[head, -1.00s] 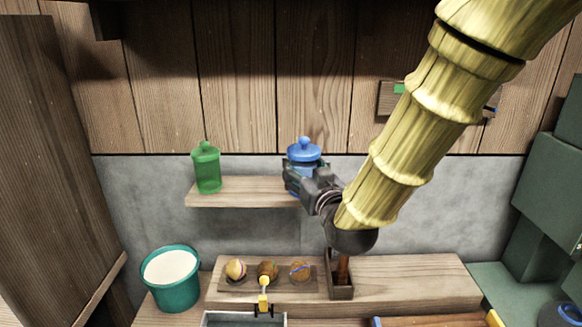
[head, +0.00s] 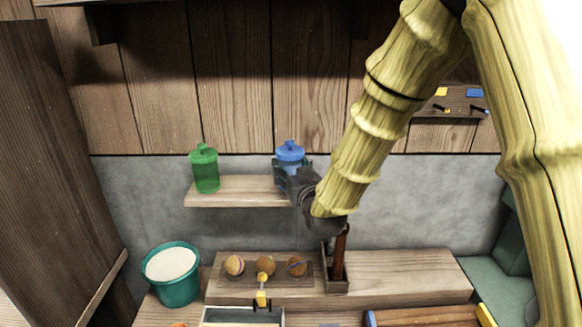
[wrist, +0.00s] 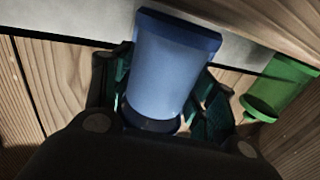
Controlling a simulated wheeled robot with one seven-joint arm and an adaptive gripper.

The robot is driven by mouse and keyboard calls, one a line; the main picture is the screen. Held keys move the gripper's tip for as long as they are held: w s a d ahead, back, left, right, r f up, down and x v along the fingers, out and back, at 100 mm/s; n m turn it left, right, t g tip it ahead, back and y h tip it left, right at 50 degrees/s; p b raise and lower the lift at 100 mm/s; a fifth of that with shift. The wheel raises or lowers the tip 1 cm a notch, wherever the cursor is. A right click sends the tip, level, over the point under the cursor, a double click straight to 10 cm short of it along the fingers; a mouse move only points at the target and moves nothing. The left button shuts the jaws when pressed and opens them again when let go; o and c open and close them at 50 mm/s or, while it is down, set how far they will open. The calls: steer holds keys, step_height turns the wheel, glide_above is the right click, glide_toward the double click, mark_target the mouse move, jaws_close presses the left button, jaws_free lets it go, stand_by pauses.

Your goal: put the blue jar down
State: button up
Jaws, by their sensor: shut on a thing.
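The blue jar (head: 291,152) has a knobbed lid and is held upright at the right end of the wall shelf (head: 235,192). My gripper (head: 292,174) is shut around its body. In the wrist view the blue jar (wrist: 172,65) sits between the two dark green fingers (wrist: 165,95). The gripper hides the jar's lower part in the head view, so I cannot tell whether its base touches the shelf. The green jar (head: 205,168) stands on the left part of the shelf; it also shows at the right of the wrist view (wrist: 282,88).
Below are a teal bucket (head: 172,272) with pale contents, a tray (head: 303,281) holding round brown balls, and a narrow upright wooden holder (head: 335,281). A board with pegs (head: 452,104) hangs at the right. The shelf is bare between the two jars.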

steer(key=shift+f, duration=0.2)
steer(key=shift+f, duration=0.15)
steer(key=o, duration=1.3)
steer(key=shift+c, duration=0.2)
steer(key=b+v, duration=0.3)
steer(key=v, duration=0.9)
